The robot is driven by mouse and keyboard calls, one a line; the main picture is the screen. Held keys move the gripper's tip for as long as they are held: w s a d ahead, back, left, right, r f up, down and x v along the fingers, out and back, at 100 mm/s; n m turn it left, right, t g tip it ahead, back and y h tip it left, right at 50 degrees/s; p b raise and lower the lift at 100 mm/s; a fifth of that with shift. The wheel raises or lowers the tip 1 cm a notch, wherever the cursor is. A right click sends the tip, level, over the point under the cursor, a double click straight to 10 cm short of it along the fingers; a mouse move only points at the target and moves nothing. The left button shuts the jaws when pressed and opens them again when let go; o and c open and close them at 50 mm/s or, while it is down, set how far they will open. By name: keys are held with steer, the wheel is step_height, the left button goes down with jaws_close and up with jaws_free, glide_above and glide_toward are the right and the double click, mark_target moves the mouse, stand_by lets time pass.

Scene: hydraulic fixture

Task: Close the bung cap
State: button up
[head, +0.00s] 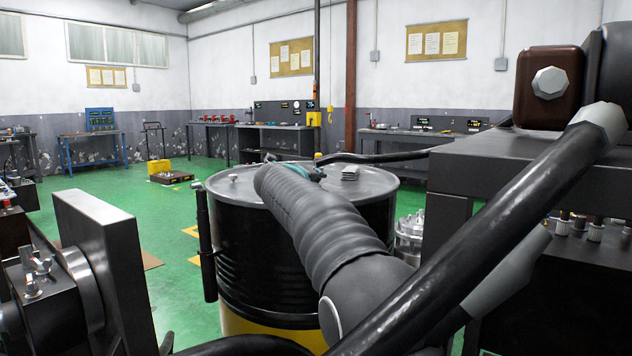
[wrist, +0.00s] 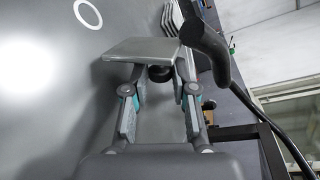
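A dark steel drum with a grey lid (head: 385,184) stands in the middle of the head view. My gripper (head: 308,172), with teal parts, is low over the far side of the lid, partly hidden by my arm. In the wrist view my gripper (wrist: 160,75) has its fingers apart. A flat grey plate (wrist: 142,50) lies across the fingertips and hides their ends. A small dark round piece (wrist: 160,73) shows between them, below the plate; I cannot tell whether it is the bung cap or whether the fingers touch it. A white ring (wrist: 88,14) shows on the lid.
A small grey stack (head: 350,173) sits on the lid, right of my gripper. A black hose (wrist: 207,50) curves close to the right finger. A dark bench (head: 450,172) stands right of the drum. Green floor (head: 120,180) is open to the left.

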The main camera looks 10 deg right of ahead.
jaws_close()
steer(key=shift+r, duration=0.1)
steer(key=shift+w+a+r+n+g+p, duration=0.15)
steer(key=shift+w+a+r+n+p, duration=0.1)
steer(key=shift+n+p, duration=0.3)
steer(key=shift+w+a+r+n+g+p, duration=0.1)
steer(key=shift+r+n+g+p, duration=0.1)
steer(key=shift+n+p, duration=0.3)
steer(key=n, duration=0.1)
steer(key=w+a+n+g+h, duration=0.1)
steer(key=n, duration=0.1)
steer(key=r+n, duration=0.1)
steer(key=shift+w+a+g, duration=0.35)
steer(key=shift+w+a+r+n+h, duration=0.1)
steer(key=shift+w+a+n+h, duration=0.25)
steer(key=shift+n, duration=0.3)
steer(key=shift+n+g, duration=0.4)
steer(key=shift+n, duration=0.1)
